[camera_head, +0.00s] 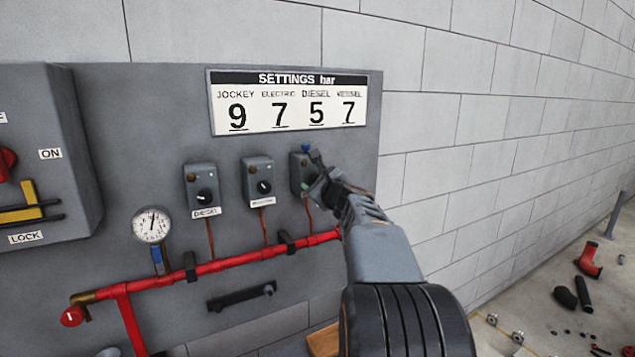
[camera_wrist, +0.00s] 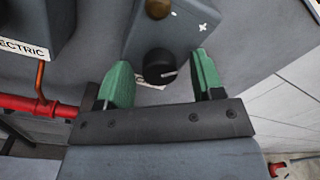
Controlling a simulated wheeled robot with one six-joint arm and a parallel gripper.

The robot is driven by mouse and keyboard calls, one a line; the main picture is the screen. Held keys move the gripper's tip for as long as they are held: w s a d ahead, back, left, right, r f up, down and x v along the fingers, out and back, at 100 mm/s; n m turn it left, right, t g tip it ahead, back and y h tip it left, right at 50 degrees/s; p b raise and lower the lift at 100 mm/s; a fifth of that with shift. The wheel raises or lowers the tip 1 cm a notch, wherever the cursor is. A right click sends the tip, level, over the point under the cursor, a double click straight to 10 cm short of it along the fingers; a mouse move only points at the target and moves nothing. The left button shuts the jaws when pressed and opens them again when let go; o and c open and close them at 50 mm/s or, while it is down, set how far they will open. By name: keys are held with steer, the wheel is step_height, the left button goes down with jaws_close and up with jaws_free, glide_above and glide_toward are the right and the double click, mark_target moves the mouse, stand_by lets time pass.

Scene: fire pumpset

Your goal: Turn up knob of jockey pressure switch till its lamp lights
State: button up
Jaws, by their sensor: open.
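The rightmost pressure switch box (camera_head: 298,170) is grey and sits on the grey panel, partly hidden behind my gripper (camera_head: 318,172). Its name label is mostly hidden, so I cannot read it. In the wrist view the box (camera_wrist: 190,35) carries a black round knob (camera_wrist: 158,67) with a pale pointer line. A brownish, unlit lamp (camera_wrist: 158,8) sits above the knob, and a white plus mark lies to the right. My gripper's green fingers (camera_wrist: 161,72) are open, one on each side of the knob, with gaps between them and it.
The electric switch box (camera_head: 257,178) and diesel switch box (camera_head: 203,185) stand to the left. A settings sign (camera_head: 290,102) above reads jockey 9. A red pipe (camera_head: 240,261) runs below, with a pressure gauge (camera_head: 151,225). Loose parts lie on the floor at right.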

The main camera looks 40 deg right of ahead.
steer(key=s+a+b, duration=0.2)
steer(key=s, duration=1.1)
steer(key=shift+s+a, duration=0.2)
steer(key=shift+s, duration=0.15)
stand_by(0.4)
